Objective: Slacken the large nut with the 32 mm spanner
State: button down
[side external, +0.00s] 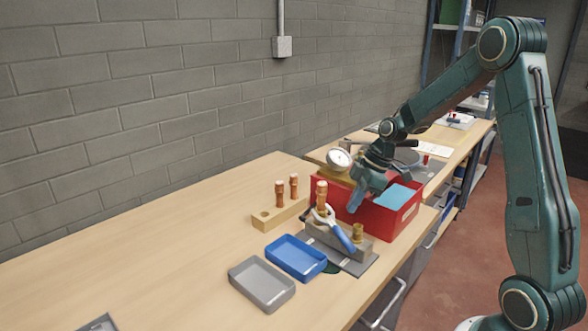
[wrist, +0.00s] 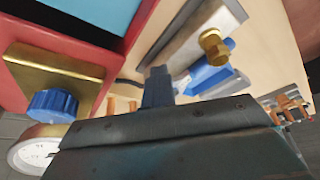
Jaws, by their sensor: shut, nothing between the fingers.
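The 32 mm spanner (side external: 342,233) has a bright ring head and a blue handle. In the side view its head sits around the base of a copper-topped fitting (side external: 321,195) on the grey block, with the handle slanting down to the right. The large nut is hidden there by the ring head. A separate brass fitting (side external: 357,232) stands at the block's right end; it also shows in the wrist view (wrist: 213,46). My gripper (side external: 355,207) is shut and empty, pointing down behind the spanner handle and apart from it. Its fingertips show in the wrist view (wrist: 158,78).
A red box (side external: 408,219) with a blue panel stands right beside my gripper. A dial gauge (side external: 339,159) is behind. A blue tray (side external: 295,257), a grey tray (side external: 262,284) and a wooden block (side external: 266,217) with two copper pieces stand left.

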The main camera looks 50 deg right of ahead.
jog(key=shift+w+d, duration=0.15)
jog(key=shift+w+d+n, duration=0.2)
jog(key=shift+n, duration=0.4)
jog(key=shift+w+d+n+g, duration=0.15)
jog(key=shift+n+g, duration=0.15)
jog(key=shift+w+d+n+y, duration=0.2)
jog(key=shift+w+n+y, duration=0.1)
jog(key=shift+n, duration=0.2)
jog(key=shift+w+d+n, duration=0.1)
jog(key=shift+w+n, duration=0.05)
jog(key=shift+n, duration=0.15)
jog(key=shift+w+d+n+g, duration=0.2)
jog(key=shift+n+g, duration=0.1)
jog(key=shift+g, duration=0.1)
jog(key=shift+s+a, duration=0.1)
jog(key=shift+a, duration=0.05)
dwell(0.7)
jog(key=shift+s+a, duration=0.25)
jog(key=shift+s, duration=0.8)
